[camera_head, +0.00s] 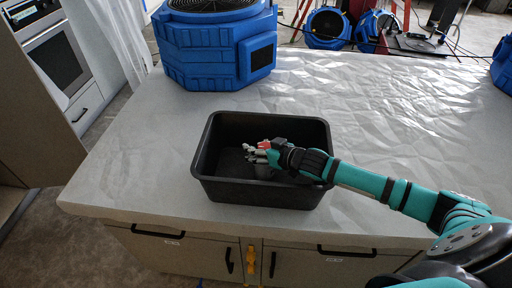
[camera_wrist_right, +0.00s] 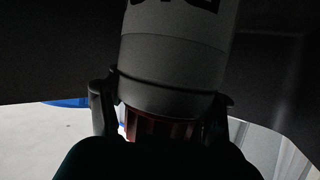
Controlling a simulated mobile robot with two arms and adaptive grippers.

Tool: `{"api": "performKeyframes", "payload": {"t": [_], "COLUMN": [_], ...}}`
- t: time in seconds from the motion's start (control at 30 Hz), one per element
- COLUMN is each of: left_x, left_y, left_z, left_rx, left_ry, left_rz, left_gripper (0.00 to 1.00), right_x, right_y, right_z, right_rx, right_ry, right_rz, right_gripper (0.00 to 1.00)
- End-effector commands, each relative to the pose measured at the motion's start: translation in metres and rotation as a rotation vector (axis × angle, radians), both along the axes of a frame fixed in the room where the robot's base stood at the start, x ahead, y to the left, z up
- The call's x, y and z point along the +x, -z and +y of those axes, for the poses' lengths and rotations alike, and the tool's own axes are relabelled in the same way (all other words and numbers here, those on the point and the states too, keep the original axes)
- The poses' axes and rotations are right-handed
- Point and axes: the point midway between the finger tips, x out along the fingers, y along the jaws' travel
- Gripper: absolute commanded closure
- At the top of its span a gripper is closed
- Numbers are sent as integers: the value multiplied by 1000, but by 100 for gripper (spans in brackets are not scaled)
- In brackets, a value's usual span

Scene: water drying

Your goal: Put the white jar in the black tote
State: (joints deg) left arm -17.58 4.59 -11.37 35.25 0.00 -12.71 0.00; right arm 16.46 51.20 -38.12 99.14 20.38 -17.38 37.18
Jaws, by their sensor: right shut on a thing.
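The black tote (camera_head: 212,150) stands open on the covered counter. My right gripper (camera_head: 262,156) reaches into it from the right and is shut on the white jar. In the wrist view the jar (camera_wrist_right: 175,55) is a shaded grey-white cylinder with dark lettering and a red ribbed lid (camera_wrist_right: 163,128); the fingers (camera_wrist_right: 160,104) lie on both sides of it. In the head view the gripper mostly hides the jar, and a bit of red shows at the fingers. I cannot tell whether the jar touches the tote floor. My left gripper is not in view.
A large blue air mover (camera_head: 205,50) stands on the counter behind the tote. More blue machines (camera_head: 327,28) stand on the floor beyond. Drawers and cabinets (camera_head: 190,248) lie below the front edge.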

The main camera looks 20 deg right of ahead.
Motion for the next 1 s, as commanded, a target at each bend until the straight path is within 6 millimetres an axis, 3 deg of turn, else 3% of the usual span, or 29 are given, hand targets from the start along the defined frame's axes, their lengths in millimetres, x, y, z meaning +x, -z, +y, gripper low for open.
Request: {"api": "performKeyframes", "payload": {"t": [0.1, 0.13, 0.47, 0.8, 1.0], "left_x": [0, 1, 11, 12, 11], "left_y": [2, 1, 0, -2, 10], "left_z": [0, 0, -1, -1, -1], "left_rx": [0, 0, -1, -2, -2], "left_ry": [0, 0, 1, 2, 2], "left_rz": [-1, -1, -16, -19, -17], "left_gripper": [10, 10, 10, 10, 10], "right_x": [1, 0, 0, 0, -26], "right_y": [2, 3, 3, -2, -7], "right_z": [0, 0, 0, 0, -10], "right_rx": [1, 0, 0, -1, -4], "right_ry": [0, 0, 0, 0, -1], "right_rz": [-3, 0, 1, -1, 3], "right_gripper": [100, 63, 19, 18, 18]}}
